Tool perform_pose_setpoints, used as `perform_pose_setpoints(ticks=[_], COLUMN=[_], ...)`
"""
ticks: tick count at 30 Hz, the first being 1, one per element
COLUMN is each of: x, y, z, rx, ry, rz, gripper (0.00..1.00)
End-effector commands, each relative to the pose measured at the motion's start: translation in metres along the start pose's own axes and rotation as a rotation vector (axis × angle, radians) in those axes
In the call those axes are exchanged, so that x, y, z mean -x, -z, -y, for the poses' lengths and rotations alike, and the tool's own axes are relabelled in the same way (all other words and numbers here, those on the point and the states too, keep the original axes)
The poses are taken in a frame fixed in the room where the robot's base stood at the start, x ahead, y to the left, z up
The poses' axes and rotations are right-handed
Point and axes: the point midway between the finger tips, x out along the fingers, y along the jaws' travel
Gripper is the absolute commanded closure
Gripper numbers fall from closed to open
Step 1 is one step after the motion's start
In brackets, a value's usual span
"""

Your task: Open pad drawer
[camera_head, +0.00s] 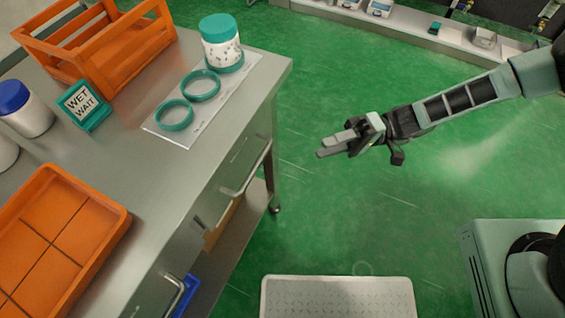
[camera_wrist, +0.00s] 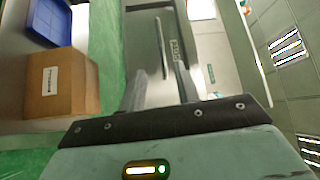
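The table's side has a metal drawer front with a bar handle (camera_head: 245,180) in the head view; it looks shut. In the wrist view a drawer front (camera_wrist: 140,35) faces me with its bar handle (camera_wrist: 158,48) and a small label (camera_wrist: 174,49), which I cannot read surely. My gripper (camera_head: 322,148) is in the air right of the table, apart from the handle. In the wrist view its two fingers (camera_wrist: 160,88) are spread with nothing between them, pointing toward the drawer front.
A second handle (camera_head: 173,296) is nearer on the same side. A brown box (camera_wrist: 62,82) and blue tray (camera_wrist: 48,20) sit on the lower shelf. On top are an orange crate (camera_head: 62,52), orange tray (camera_head: 118,222), teal rings (camera_head: 174,128) and a jar (camera_head: 221,50). Green floor is free between.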

Motion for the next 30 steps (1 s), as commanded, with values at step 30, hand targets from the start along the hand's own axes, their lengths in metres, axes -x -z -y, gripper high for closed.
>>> perform_pose_setpoints(ticks=[30], x=[-0.15], y=[0.01], z=[0.0], rx=[0.02], ry=[0.04], rz=[-0.044], gripper=[0.67])
